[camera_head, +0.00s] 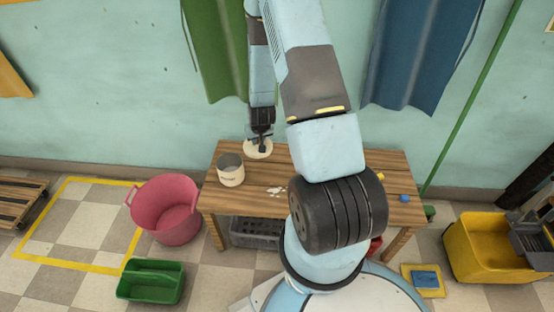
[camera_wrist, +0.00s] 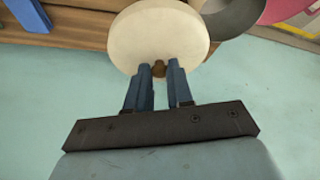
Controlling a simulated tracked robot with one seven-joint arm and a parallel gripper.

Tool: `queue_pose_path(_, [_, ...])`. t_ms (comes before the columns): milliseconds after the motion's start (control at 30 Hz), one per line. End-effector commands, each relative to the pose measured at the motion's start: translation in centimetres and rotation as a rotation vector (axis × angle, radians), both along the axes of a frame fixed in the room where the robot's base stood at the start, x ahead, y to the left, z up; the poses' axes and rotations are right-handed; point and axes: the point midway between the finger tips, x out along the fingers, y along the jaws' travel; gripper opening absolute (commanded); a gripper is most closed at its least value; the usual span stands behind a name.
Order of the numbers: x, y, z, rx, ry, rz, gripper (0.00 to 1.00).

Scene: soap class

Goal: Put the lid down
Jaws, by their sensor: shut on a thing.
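A round cream lid (camera_head: 256,150) shows near the back edge of the wooden table (camera_head: 335,168). My gripper (camera_head: 262,142) points down over it. In the wrist view my gripper (camera_wrist: 159,72) is shut on the lid's small brown knob, and the lid (camera_wrist: 160,32) spreads beyond the fingertips. I cannot tell whether the lid touches the table or hangs just above it. A cream pot (camera_head: 231,177), open at the top, stands on the table just left and in front of the lid; its dark round opening (camera_wrist: 238,14) partly shows in the wrist view.
White bits (camera_head: 276,190) lie on the table's middle front. A blue thing (camera_head: 405,198) sits at its right end. A pink tub (camera_head: 168,212) and a green caddy (camera_head: 152,280) stand on the floor at left, a yellow bucket (camera_head: 478,250) at right. A wall stands behind the table.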

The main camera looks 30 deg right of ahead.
Motion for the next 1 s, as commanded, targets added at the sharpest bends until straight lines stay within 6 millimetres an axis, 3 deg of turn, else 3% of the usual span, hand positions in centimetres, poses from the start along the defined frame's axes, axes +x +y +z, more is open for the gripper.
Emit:
queue_pose_path(33, [-1.4,-1.8,-1.2,0.001,0.007,-0.041,0.0])
queue_pose_path(200, [-5.1,-5.7,-3.9,0.0,0.006,-0.143,0.0])
queue_pose_path(467, [-8.0,-8.2,-5.7,0.0,0.002,-0.216,0.0])
queue_pose_path(633, [-6.4,-8.9,-6.6,-0.001,0.0,-0.222,0.0])
queue_pose_path(1000, [0.7,-10.8,-9.9,-0.001,0.0,-0.221,0.0])
